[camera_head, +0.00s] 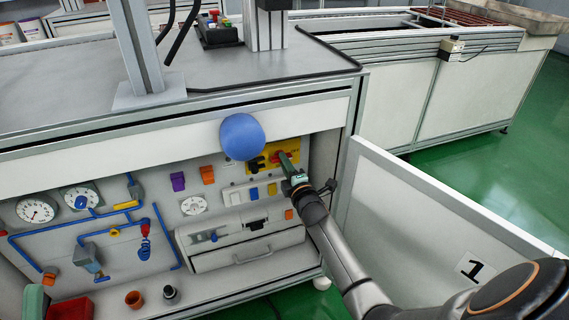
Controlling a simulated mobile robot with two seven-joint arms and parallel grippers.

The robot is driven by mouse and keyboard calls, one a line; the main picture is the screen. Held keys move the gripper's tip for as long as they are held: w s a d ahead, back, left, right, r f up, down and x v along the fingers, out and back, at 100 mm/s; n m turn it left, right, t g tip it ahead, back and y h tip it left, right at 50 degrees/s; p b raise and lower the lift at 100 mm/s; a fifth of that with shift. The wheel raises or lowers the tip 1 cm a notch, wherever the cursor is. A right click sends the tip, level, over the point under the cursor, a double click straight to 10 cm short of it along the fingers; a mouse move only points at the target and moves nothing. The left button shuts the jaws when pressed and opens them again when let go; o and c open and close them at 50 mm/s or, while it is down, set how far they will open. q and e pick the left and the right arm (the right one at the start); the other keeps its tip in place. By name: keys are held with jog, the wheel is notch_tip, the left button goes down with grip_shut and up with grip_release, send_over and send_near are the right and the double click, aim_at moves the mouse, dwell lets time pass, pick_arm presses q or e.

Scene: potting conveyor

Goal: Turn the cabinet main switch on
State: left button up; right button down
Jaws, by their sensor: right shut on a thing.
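The main switch (274,159) is a red handle on a yellow plate (293,145) at the upper right of the open cabinet's panel. My right gripper (286,160) reaches in from the lower right, with green fingers at the plate. It is shut on the main switch and its fingers cover part of the red handle. The handle's exact angle cannot be told. My left gripper is not in view.
A blue ball-like thing (242,137) shows just left of the yellow plate. The open cabinet door (420,215) stands close to the right of my arm. Gauges (37,210), blue pipes and a drawer (250,250) fill the cabinet. Green floor lies beyond.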

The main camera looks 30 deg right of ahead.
jog(key=shift+m, duration=0.4)
jog(key=m+p, duration=0.5)
jog(key=m, duration=1.2)
jog(key=shift+p, duration=0.3)
dwell(0.4)
jog(key=c, duration=0.8)
grip_release()
